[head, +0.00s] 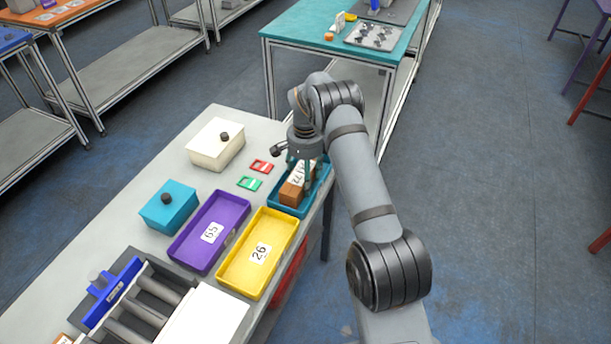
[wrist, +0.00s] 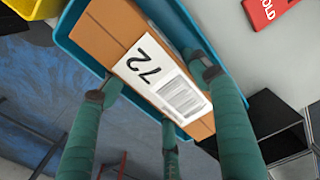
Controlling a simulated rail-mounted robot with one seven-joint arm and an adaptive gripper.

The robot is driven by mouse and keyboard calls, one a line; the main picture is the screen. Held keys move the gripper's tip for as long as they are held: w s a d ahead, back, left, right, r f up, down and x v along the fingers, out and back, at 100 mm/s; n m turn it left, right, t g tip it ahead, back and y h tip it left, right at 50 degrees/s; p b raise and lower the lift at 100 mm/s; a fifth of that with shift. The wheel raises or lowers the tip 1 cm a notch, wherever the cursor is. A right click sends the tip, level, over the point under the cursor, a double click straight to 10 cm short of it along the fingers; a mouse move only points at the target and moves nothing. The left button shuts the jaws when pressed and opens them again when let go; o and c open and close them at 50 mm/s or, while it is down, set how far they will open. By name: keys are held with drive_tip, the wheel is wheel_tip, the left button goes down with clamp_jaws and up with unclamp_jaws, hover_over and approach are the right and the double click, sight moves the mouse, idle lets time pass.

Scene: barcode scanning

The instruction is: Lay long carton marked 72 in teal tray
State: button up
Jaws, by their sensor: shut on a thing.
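The long brown carton (head: 291,192) has a white label marked 72, which reads clearly in the wrist view (wrist: 146,62). The carton is inside or just above the teal tray (head: 284,207); I cannot tell whether it touches the tray floor. In the wrist view the teal tray rim (wrist: 72,22) shows around part of the carton. My gripper (head: 301,163) is over the far part of the tray, with its teal fingers shut on the carton (wrist: 118,40). The far end of the carton is partly hidden by my gripper in the head view.
A yellow tray marked 26 (head: 283,223) and a purple tray marked 65 (head: 185,248) stand nearby. A teal lidded box (head: 170,213), a white lidded box (head: 207,157), and red (head: 262,166) and green (head: 249,184) cards are on the table. A roller conveyor (head: 123,311) is at the front.

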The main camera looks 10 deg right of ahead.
drive_tip(key=shift+f, duration=0.15)
drive_tip(key=o, duration=1.7)
drive_tip(key=shift+o, duration=0.2)
wheel_tip(320, 180, up, 12)
drive_tip(key=shift+r+b, duration=0.15)
drive_tip(key=shift+b, duration=0.35)
